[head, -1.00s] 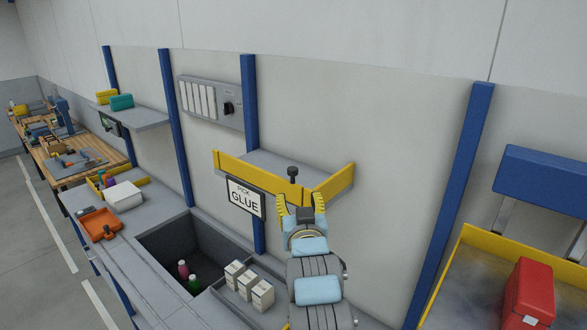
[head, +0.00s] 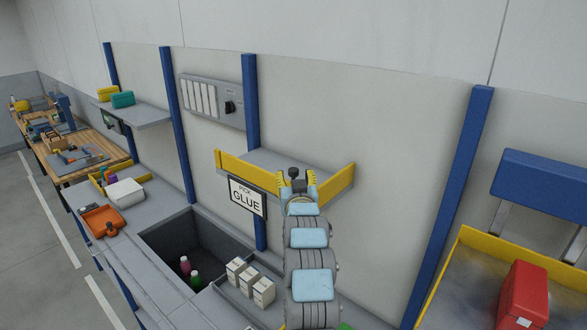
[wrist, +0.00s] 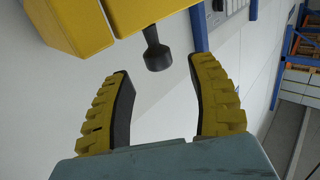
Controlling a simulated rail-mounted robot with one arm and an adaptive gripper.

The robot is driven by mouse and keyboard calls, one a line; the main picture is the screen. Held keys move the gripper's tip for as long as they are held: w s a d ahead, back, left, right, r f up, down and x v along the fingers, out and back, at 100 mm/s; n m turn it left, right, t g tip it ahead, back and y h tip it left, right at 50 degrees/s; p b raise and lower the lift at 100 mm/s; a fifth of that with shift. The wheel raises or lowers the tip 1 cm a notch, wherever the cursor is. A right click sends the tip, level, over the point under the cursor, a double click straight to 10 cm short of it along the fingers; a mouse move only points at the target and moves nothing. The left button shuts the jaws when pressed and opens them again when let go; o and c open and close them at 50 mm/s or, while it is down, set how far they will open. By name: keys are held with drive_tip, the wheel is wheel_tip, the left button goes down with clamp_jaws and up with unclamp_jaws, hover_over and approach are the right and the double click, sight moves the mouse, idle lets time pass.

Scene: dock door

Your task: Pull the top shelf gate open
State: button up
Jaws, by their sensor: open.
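The top shelf gate (head: 245,172) is a yellow bar along the front of the grey wall shelf (head: 285,160), with yellow also on the right end. Its dark knob (head: 293,173) stands at the front edge; it also shows in the wrist view (wrist: 157,52), sticking out from the yellow bar (wrist: 95,20). My gripper (head: 297,181) is at the knob in the head view. In the wrist view its yellow ribbed fingers (wrist: 163,78) are spread wide, with the knob just beyond the tips and between them. Nothing is held. My arm hides part of the gate in the head view.
Below are an open bin (head: 165,240) with bottles and small white boxes (head: 263,291). A blue post (head: 452,205) and a yellow-edged tray with a red canister (head: 524,295) stand right.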

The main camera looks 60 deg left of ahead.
sight(294, 173)
drive_tip(key=shift+p+x, duration=0.35)
drive_tip(key=shift+x, duration=1.6)
clamp_jaws()
